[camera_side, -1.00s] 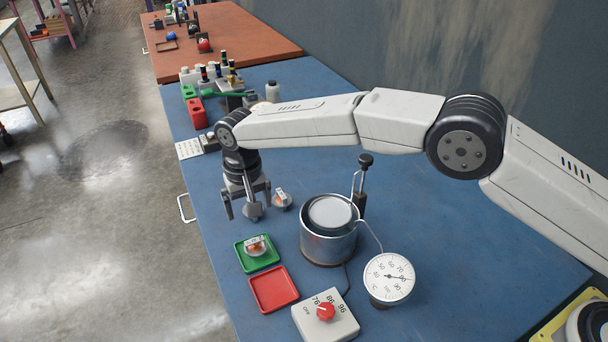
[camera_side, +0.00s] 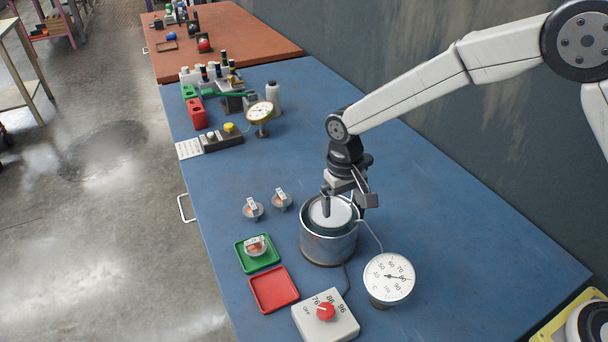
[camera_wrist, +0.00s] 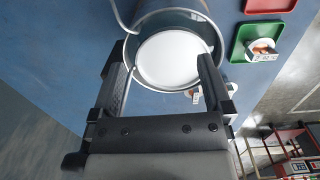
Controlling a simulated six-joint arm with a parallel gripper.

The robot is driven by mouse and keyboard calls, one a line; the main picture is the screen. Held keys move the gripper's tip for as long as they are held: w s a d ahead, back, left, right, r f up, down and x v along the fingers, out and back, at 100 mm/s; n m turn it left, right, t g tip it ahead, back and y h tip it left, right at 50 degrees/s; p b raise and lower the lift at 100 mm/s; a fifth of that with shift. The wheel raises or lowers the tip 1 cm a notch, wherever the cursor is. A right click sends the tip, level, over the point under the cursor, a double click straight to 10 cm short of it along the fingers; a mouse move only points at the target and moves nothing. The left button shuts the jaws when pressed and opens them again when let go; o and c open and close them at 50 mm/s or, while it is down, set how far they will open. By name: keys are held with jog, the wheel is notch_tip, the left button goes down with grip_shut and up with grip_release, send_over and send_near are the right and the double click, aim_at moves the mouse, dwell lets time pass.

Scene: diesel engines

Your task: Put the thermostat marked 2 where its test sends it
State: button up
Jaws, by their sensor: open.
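Two small thermostats with white tags stand on the blue bench, a left one (camera_side: 252,209) and a right one (camera_side: 282,200). A third thermostat (camera_side: 256,246) sits in the green tray (camera_side: 242,261); it also shows in the wrist view (camera_wrist: 264,50). I cannot read their numbers for sure. The red tray (camera_side: 273,288) is empty. The metal pot (camera_side: 328,246) has a pale round surface (camera_side: 322,214) at its top, and I see nothing on it. My gripper (camera_side: 346,204) is open and empty over the pot, its fingers (camera_wrist: 162,62) on either side of the pale disc in the wrist view.
A wire lifter with a dark handle stands at the pot's back right, partly hidden by my gripper. A dial thermometer (camera_side: 388,277) and a heater box (camera_side: 340,325) with a red knob (camera_side: 326,312) stand in front. A gauge, red and green blocks and bottles fill the back.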

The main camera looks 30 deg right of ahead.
jog(key=s+d+r+t, duration=0.3)
jog(key=s+d+r, duration=0.1)
jog(key=s+d, duration=1.3)
jog(key=shift+r, duration=0.2)
jog(key=shift+w, duration=0.1)
dwell(0.5)
